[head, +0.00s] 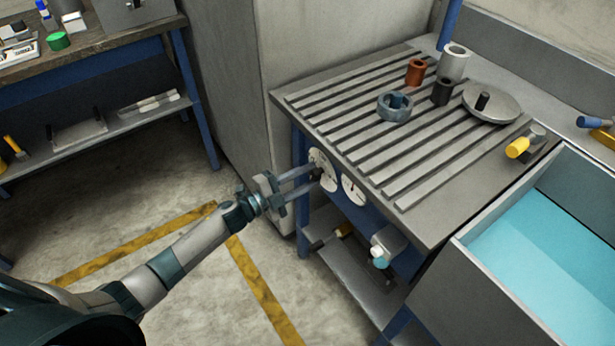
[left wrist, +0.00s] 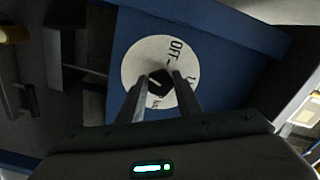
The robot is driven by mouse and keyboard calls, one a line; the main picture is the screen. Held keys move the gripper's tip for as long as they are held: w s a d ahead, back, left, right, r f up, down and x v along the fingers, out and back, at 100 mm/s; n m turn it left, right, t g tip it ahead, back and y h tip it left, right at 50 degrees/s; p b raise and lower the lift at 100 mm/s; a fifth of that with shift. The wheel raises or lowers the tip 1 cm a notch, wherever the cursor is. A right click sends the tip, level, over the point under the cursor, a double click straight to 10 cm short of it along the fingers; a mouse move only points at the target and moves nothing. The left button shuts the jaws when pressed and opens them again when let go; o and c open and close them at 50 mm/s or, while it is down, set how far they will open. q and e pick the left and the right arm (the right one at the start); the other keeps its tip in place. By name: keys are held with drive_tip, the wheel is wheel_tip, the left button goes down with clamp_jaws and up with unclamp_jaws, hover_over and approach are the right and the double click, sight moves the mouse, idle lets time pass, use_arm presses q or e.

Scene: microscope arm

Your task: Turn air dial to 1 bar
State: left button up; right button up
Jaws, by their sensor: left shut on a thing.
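The air dial is a round white plate with a dark knob on the blue front panel under the slotted table. Its white face (head: 325,180) shows in the head view partly behind my fingers. In the left wrist view the dial plate (left wrist: 143,58) carries the word OFF, and the dark knob (left wrist: 161,91) has a light pointer line. My left gripper (head: 314,176) reaches in from the left and is shut on the knob; it also shows in the left wrist view (left wrist: 158,90). Other markings are partly hidden by the fingers. My right gripper is not in view.
The slotted table (head: 400,130) overhangs the panel. A grey valve fitting (head: 388,243) juts out lower right. A tank of blue liquid (head: 545,240) stands at right. Floor at left is open.

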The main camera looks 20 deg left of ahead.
use_arm(q)
drive_tip(key=o, duration=1)
drive_tip(key=shift+o, duration=0.2)
drive_tip(key=shift+s, duration=0.1)
drive_tip(key=shift+s+a, duration=0.35)
drive_tip(key=shift+s, duration=0.05)
drive_tip(key=b+v, duration=0.2)
drive_tip(key=v, duration=1.4)
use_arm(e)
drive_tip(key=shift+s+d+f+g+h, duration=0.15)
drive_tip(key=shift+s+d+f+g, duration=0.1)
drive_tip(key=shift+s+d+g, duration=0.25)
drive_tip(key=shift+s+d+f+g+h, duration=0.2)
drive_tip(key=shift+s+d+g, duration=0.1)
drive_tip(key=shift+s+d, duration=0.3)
use_arm(q)
drive_tip(key=shift+s+a, duration=0.1)
